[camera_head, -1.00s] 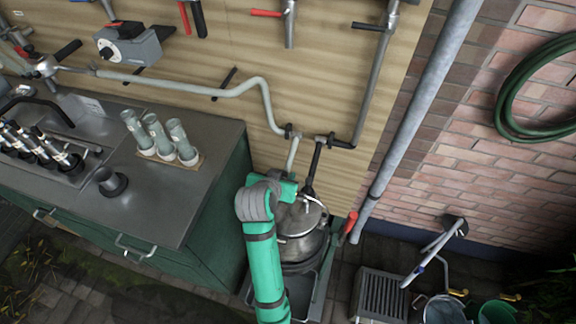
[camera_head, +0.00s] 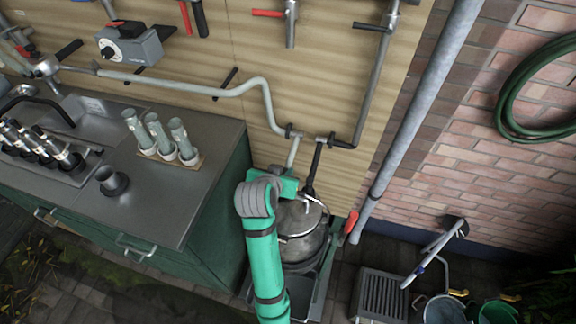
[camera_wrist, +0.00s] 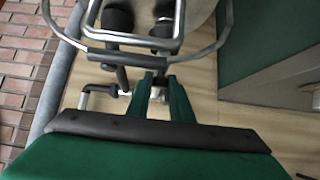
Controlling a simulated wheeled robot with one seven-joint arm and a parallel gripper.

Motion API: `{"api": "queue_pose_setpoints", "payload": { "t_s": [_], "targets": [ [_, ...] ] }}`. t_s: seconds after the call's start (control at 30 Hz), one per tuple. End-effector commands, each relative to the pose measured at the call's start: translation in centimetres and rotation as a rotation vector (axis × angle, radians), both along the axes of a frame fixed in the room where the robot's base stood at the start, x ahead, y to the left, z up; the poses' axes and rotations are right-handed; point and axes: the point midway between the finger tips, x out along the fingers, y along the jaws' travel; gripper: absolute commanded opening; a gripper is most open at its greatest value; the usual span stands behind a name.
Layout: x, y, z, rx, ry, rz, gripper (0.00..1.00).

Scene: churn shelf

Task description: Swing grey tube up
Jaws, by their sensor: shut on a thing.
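The short light grey tube (camera_head: 293,152) hangs from the pipe joint on the wooden wall, just left of a black tube (camera_head: 315,165). Its lower part is hidden behind my green gripper (camera_head: 289,186) in the head view. In the wrist view, my gripper's two green fingers (camera_wrist: 165,85) are closed together around the grey tube, which they mostly cover. A dark tube end (camera_wrist: 163,22) shows beyond the fingers, beside the black tube (camera_wrist: 120,50). A metal churn (camera_head: 300,222) stands below, its wire handle (camera_wrist: 135,55) crossing the wrist view.
A green cabinet (camera_head: 205,200) with a metal top stands left, holding several tap handles and bottles. A grey downpipe (camera_head: 400,140) and a red handle (camera_head: 351,222) are to the right. A grated crate (camera_head: 381,295) and buckets stand on the floor at right.

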Motion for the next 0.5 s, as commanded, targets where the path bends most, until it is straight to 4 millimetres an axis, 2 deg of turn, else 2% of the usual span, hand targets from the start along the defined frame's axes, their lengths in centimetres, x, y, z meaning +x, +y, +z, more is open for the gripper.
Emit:
{"api": "queue_pose_setpoints", "payload": {
  "t_s": [0.2,0.5],
  "targets": [
    [0.3,-0.1,1.6,0.000,-0.009,-0.001,0.07],
    [0.2,-0.1,1.8,0.000,-0.005,-0.001,0.07]
  ]
}}
